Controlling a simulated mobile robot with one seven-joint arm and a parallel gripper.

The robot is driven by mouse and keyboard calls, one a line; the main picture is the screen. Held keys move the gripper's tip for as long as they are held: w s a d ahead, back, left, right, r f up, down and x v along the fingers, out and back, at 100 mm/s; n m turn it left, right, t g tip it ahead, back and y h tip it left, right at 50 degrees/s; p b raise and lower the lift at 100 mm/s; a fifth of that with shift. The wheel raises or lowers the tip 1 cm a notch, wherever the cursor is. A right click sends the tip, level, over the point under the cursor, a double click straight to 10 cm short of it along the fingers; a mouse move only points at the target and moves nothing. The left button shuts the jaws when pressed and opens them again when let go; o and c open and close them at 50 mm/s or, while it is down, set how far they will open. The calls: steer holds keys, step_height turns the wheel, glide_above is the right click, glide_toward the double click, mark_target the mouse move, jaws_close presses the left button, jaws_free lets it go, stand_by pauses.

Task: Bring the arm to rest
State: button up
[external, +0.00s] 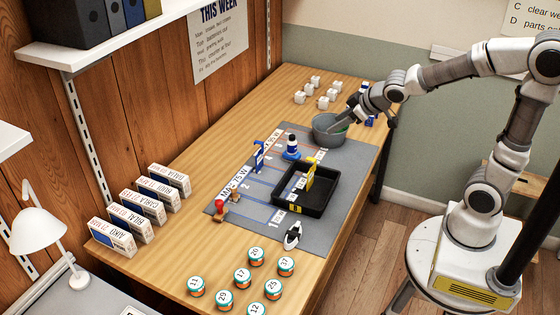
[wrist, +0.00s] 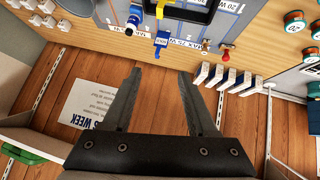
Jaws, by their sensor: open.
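My gripper (external: 340,124) is at the end of my bent arm, at the far right part of the wooden table (external: 180,235). In the external view its fingers overlap the grey bowl (external: 322,138); I cannot tell the height between them. In the wrist view my gripper (wrist: 160,74) has its two fingers wide apart with nothing between them. Past the fingertips, that view shows the table edge, the wood-panelled wall and a poster (wrist: 90,105).
White cubes (external: 323,103) stand behind the bowl. Numbered tins (external: 242,278) are at the front. Labelled boxes (external: 142,215) line the wall side.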

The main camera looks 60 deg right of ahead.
steer(key=s+a+r+g+y+p, duration=0.1)
steer(key=s+a+r, duration=0.2)
steer(key=s, duration=0.6)
steer(key=s+a+r+g+y+p, duration=0.1)
steer(key=s+a+r, duration=0.2)
steer(key=s, duration=0.7)
steer(key=shift+s+a+g, duration=0.25)
steer(key=shift+a+g, duration=0.05)
steer(key=shift+a, duration=0.65)
